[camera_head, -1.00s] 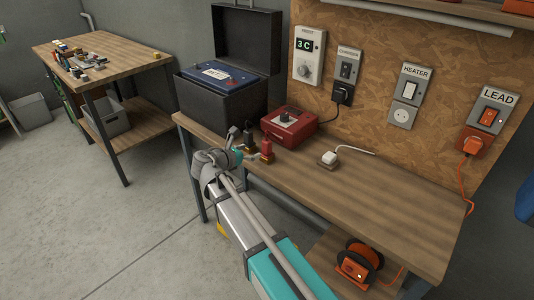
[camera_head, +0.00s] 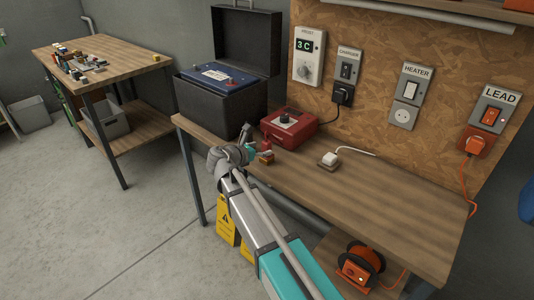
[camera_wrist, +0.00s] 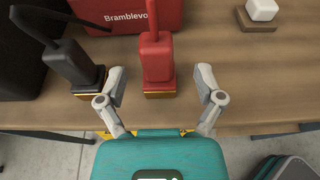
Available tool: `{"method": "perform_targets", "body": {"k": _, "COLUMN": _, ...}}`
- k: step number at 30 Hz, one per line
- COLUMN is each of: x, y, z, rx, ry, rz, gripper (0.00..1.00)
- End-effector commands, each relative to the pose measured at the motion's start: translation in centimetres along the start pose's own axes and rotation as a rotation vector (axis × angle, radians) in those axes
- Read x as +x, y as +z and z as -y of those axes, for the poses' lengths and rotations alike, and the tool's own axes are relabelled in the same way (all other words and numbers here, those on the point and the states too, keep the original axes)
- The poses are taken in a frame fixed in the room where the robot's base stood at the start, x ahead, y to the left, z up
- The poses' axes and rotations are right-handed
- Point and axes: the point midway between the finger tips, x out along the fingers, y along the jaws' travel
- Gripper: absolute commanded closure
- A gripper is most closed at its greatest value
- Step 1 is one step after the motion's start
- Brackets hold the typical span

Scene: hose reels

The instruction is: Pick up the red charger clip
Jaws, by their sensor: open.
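A black clip (camera_wrist: 75,65) stands just left of the left finger. The red charger box (camera_head: 289,128) sits behind.
A black battery case (camera_head: 212,103) with its lid up stands left on the bench. The bench's right half is mostly clear.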

Motion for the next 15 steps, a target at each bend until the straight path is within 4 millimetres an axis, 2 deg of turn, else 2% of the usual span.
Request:
{"method": "perform_targets", "body": {"k": 7, "x": 2.9, "y": -0.2, "z": -0.4, "rx": 0.001, "ry": 0.000, "rz": 0.000, "gripper": 0.14}}
{"method": "perform_targets", "body": {"k": 15, "x": 3.8, "y": -0.1, "z": -0.3, "rx": 0.000, "ry": 0.002, "rz": 0.000, "gripper": 0.14}}
